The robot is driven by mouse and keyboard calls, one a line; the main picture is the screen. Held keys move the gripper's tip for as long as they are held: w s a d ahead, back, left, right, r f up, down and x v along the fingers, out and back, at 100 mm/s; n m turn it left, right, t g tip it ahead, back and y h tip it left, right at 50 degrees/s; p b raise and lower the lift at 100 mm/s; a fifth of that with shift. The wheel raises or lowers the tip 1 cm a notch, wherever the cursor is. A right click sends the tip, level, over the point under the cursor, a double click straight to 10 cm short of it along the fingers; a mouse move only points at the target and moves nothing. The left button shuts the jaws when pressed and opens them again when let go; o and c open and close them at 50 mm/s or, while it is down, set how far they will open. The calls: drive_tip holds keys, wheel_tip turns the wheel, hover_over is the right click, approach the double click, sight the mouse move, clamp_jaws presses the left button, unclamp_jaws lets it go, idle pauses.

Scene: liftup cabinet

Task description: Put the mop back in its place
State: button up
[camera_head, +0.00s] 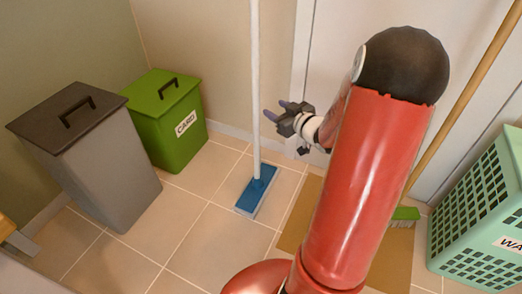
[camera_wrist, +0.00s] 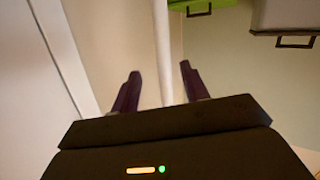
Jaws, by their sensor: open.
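The mop stands nearly upright on the tiled floor, with a thin white pole (camera_head: 256,90) and a flat blue head (camera_head: 258,190). Its top is out of the head view. My gripper (camera_head: 272,111) is open and empty just right of the pole, at part height, with its fingers pointing toward it. In the wrist view, the pole (camera_wrist: 162,45) runs down the picture between the two dark fingertips of my gripper (camera_wrist: 160,68). The fingers do not visibly touch the pole.
A grey bin (camera_head: 95,165) and a green bin (camera_head: 170,135) stand at left. A broom with a wooden handle (camera_head: 460,105) and green head (camera_head: 405,214) is at right, near a green basket (camera_head: 480,215). A brown mat (camera_head: 294,222) lies under my arm. A white door (camera_head: 328,50) is behind.

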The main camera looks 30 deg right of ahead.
drive_tip(key=s+a+r+m+g+h, duration=0.2)
drive_tip(key=s+a+r+g+h, duration=0.35)
drive_tip(key=a+r, duration=0.2)
drive_tip(key=s+a+g+y, duration=0.1)
drive_tip(key=s+a+g, duration=0.1)
drive_tip(key=s+a, duration=0.4)
drive_tip(key=s+a+r+m+g+y, duration=0.1)
drive_tip(key=s+a, duration=0.5)
drive_tip(key=s, duration=0.8)
drive_tip(key=shift+a+g+y, duration=0.4)
drive_tip(key=shift+g+y, duration=0.15)
drive_tip(key=shift+g, duration=0.1)
drive_tip(key=shift+r, duration=0.15)
wheel_tip(320, 180, up, 7)
drive_tip(key=p, duration=0.7)
